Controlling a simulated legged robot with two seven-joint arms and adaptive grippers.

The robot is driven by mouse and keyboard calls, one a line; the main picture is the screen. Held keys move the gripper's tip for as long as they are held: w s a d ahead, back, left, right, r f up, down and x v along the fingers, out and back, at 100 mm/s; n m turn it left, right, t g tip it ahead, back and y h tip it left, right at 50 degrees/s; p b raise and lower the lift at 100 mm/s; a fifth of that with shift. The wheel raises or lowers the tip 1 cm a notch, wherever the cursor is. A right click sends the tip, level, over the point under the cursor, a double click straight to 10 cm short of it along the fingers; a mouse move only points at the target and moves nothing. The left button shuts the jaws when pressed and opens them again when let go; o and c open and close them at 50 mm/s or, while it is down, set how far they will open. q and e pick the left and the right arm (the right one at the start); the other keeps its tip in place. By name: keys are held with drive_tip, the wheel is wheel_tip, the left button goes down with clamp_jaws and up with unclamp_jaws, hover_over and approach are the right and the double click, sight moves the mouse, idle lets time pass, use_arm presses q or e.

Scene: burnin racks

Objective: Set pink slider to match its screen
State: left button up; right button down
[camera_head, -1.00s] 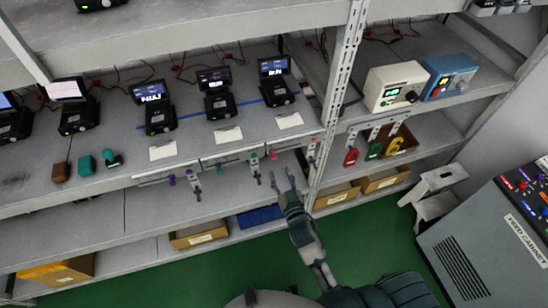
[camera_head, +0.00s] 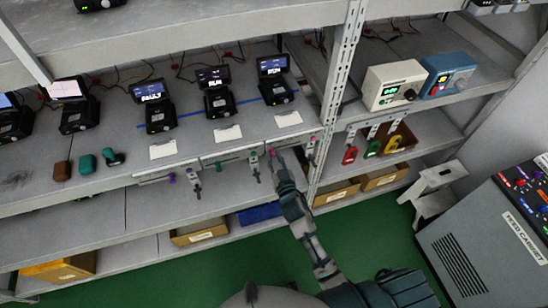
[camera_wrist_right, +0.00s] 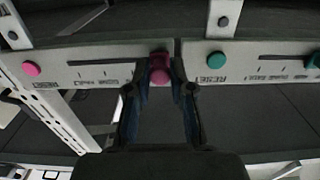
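The pink slider knob (camera_wrist_right: 160,72) sits at the right end of its slot in the wrist view, close to the strip's edge. My right gripper (camera_wrist_right: 160,92) is open, with one finger on each side of the knob and visible gaps. In the head view the right gripper (camera_head: 276,157) reaches the shelf's front edge and partly covers the pink slider. The rightmost of the three screens (camera_head: 272,66), above this strip, is lit; its small text is hard to read. A pink round button (camera_wrist_right: 31,68) is on the same strip. My left gripper is out of view.
A neighbouring strip has a teal button (camera_wrist_right: 216,59) and a teal knob (camera_wrist_right: 312,62). A metal upright (camera_head: 336,100) stands just right of the gripper. A blue bin (camera_head: 260,214) and cardboard boxes sit on the lower shelves. Green floor is clear in front.

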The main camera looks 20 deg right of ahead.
sight(280, 147)
drive_tip(key=shift+d+p, duration=0.55)
drive_tip(key=shift+d, duration=1.2)
drive_tip(key=c, duration=1)
unclamp_jaws()
drive_tip(key=shift+c, duration=0.2)
drive_tip(key=shift+s, duration=0.1)
drive_tip(key=s, duration=1.1)
drive_tip(key=shift+s+d, duration=0.2)
drive_tip(key=shift+s, duration=0.15)
drive_tip(key=shift+f, duration=0.1)
